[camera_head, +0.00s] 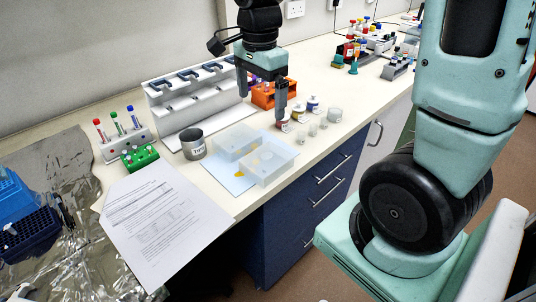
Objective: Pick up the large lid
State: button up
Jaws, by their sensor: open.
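One finger shows against the white rack and the other comes down close to the small jars. Two translucent boxes or trays stand side by side on a pale blue sheet: a rear one (231,142) and a front one (272,166). Yellow bits show in or under them. Small lidded jars (313,103) and clear cups (335,115) stand right of the gripper. I cannot tell which piece is the large lid.
A white pipette rack (173,113) and an orange rack (263,100) stand behind. A metal cup (193,145), a green block (139,157), a tube rack (123,143) and a paper sheet (165,215) lie left. The bench's front edge runs beside the boxes, above blue drawers (315,195).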

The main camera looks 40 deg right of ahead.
jog(key=d+m, duration=0.1)
jog(key=p, duration=0.1)
send_over(267, 154)
jog(key=f, duration=1.1)
jog(key=shift+a+f, duration=0.25)
jog(key=shift+f, duration=0.05)
jog(key=shift+d+f+p, duration=0.2)
jog(key=shift+f+p, duration=0.35)
jog(key=shift+f, duration=2.15)
jog(key=shift+c, duration=0.3)
jog(key=c, duration=0.6)
